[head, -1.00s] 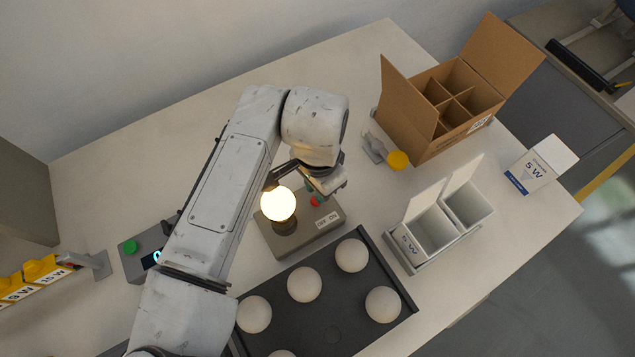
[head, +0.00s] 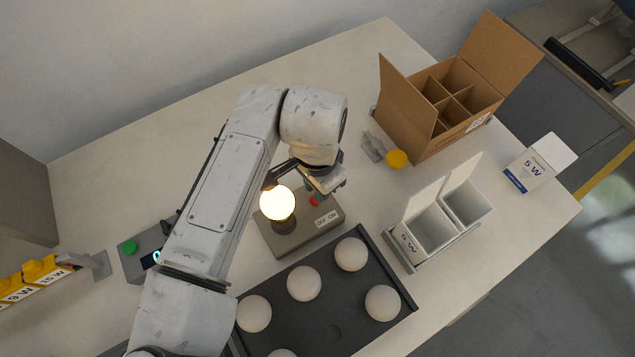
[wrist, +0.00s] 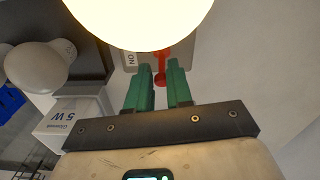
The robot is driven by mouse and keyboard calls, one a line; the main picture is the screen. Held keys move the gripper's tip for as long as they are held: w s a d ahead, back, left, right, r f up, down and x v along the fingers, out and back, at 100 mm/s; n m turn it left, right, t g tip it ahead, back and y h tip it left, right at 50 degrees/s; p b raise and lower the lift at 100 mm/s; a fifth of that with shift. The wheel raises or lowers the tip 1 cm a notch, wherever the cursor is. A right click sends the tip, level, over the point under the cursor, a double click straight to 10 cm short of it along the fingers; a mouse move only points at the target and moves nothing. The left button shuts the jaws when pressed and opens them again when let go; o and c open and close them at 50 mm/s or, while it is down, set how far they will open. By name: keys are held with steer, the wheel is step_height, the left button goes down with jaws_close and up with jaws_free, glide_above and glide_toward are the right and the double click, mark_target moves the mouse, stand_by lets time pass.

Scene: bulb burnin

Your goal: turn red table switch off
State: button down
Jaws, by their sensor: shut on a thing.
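The red switch (head: 314,200) sits on a grey lamp base (head: 291,241) with an OFF/ON label. In the wrist view the red switch (wrist: 161,78) shows between the green fingers. The round bulb (head: 277,203) on the same base is lit; it also fills the top of the wrist view (wrist: 140,18). My gripper (head: 312,188) is at the switch, with its green fingers (wrist: 161,68) shut on the red lever. In the head view my wrist hides part of the switch and fingers.
A dark tray (head: 333,335) with several white bulbs lies in front of the base. White 5 W boxes (head: 430,228) and a cardboard carton (head: 458,103) stand to the right. A grey device with a green button (head: 130,247) is left. Free table lies behind my arm.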

steer(key=shift+w+a+r, duration=0.15)
steer(key=shift+w+a, duration=0.05)
steer(key=c, duration=1.3)
jaws_free()
steer(key=shift+c, duration=0.2)
steer(key=o, duration=0.3)
steer(key=shift+s+d, duration=0.1)
step_height(320, 180, up, 11)
steer(key=shift+f+b, duration=0.2)
steer(key=shift+b, duration=0.35)
